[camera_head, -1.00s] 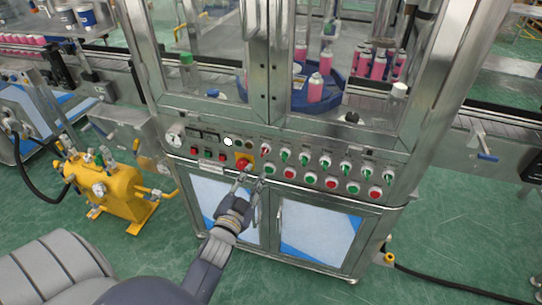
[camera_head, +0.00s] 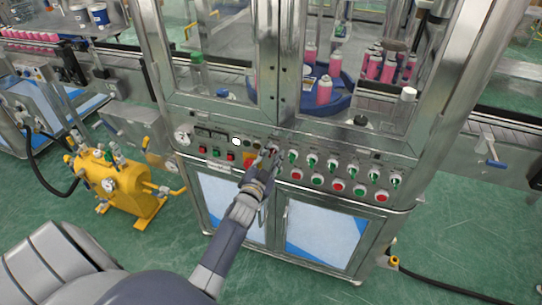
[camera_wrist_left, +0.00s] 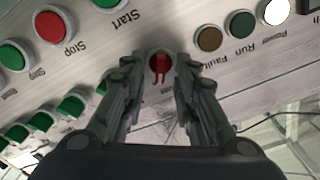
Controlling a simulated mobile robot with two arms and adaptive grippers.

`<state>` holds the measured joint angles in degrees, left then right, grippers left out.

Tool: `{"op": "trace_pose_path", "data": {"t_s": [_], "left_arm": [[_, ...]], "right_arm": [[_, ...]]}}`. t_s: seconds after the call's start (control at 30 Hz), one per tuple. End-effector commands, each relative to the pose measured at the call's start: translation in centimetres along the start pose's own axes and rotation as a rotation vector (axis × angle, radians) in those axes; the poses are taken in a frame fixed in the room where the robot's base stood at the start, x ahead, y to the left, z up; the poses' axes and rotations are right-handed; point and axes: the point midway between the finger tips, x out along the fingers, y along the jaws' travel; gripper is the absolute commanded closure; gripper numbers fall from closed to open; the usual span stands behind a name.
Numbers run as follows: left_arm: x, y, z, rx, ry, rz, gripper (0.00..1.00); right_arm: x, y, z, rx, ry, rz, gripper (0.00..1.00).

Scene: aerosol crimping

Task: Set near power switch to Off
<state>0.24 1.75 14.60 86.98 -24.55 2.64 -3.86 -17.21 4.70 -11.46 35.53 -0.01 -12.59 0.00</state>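The power switch is a red knob (camera_wrist_left: 160,66) on the metal control panel (camera_wrist_left: 255,70) of the machine. In the left wrist view it sits between the two fingertips of my left gripper (camera_wrist_left: 156,70), with a strip of space showing on each side. The fingers are apart, and I see no clear contact with the knob. In the head view my left gripper (camera_head: 268,156) is at the panel and hides the switch. My right gripper is not in view.
White, green and brown lamps labelled Power, Run and Fault (camera_wrist_left: 208,38) are beside the switch. A red Stop button (camera_wrist_left: 54,25) and several green and red buttons share the panel. A yellow pump (camera_head: 112,186) stands on the floor at left.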

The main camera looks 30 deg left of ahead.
Motion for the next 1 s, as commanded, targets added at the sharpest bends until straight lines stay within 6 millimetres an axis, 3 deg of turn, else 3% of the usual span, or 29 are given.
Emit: {"op": "trace_pose_path", "data": {"t_s": [0.1,0.23,0.67,1.0], "left_arm": [[0.0,0.0,0.0,0.000,0.000,0.000,0.72],[0.0,0.0,0.0,0.000,0.000,0.000,1.00],[-0.1,0.0,0.0,-0.028,-0.001,0.000,1.00],[0.0,-0.3,-0.1,-0.228,-0.002,0.001,1.00]], "right_arm": [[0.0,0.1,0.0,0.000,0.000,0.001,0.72],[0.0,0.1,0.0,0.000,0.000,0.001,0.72],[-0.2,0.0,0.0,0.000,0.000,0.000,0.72],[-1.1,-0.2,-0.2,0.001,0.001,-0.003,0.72]]}}
